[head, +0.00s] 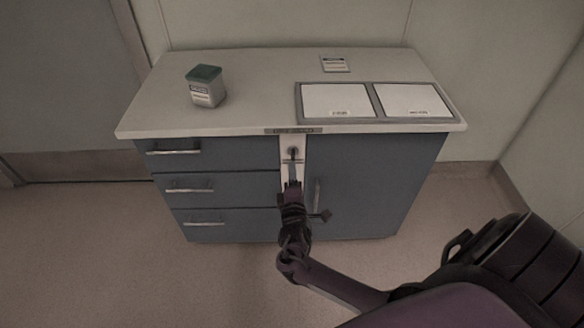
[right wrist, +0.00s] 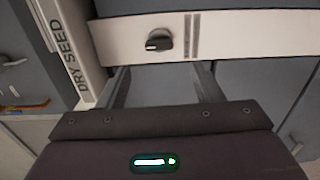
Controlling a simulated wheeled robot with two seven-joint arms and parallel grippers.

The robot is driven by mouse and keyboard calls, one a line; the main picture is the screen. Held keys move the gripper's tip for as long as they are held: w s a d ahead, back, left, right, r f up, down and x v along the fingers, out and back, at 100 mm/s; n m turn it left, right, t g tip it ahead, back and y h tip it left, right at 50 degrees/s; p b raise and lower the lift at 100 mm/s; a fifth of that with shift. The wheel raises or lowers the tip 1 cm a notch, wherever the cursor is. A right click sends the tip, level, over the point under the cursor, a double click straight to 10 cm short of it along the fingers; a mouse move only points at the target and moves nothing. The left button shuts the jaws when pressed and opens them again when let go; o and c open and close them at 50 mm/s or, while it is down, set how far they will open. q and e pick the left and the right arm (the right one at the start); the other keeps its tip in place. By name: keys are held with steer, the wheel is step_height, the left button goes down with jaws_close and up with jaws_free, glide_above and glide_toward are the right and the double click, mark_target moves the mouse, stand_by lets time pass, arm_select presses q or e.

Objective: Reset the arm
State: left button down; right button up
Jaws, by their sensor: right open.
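My right gripper (head: 294,172) is in front of the cabinet, below the edge of its top, at the white panel (head: 293,147) between the drawers and the door. In the right wrist view its two fingers (right wrist: 160,87) are apart with nothing between them. A small dark knob (right wrist: 158,41) on the white panel lies just beyond the fingertips; I see no contact. My right arm (head: 345,287) reaches in from the lower right. My left gripper is not in view.
The cabinet top (head: 250,75) carries a green-lidded container (head: 206,86), a tray (head: 376,119) with two white panels and a small label plate (head: 335,64). Drawers (head: 220,187) are shut at left, a door (head: 370,190) at right. Floor (head: 130,270) is clear at front left.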

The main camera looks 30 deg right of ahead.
steer(key=shift+s+a, duration=0.2)
steer(key=shift+s, duration=0.1)
steer(key=s+a+f+m+g+y+p, duration=0.2)
steer(key=s+f+g+y, duration=0.15)
steer(key=s+f, duration=0.75)
steer(key=s+a+f+m+g+y+p, duration=0.15)
steer(key=s+f+g, duration=0.4)
steer(key=f, duration=0.85)
steer(key=s+a+f+m+g+y, duration=0.1)
steer(key=s+a+f+m, duration=0.1)
steer(key=s, duration=0.7)
steer(key=s+a+f+m+g+y+p, duration=0.1)
steer(key=s+f, duration=0.3)
steer(key=s, duration=0.6)
steer(key=s+a+f+m+g+y, duration=0.2)
steer(key=s+a+f+m+g, duration=0.1)
steer(key=s, duration=0.6)
steer(key=shift+s+a+f, duration=0.25)
steer(key=shift+a+f, duration=0.2)
steer(key=shift+a, duration=0.1)
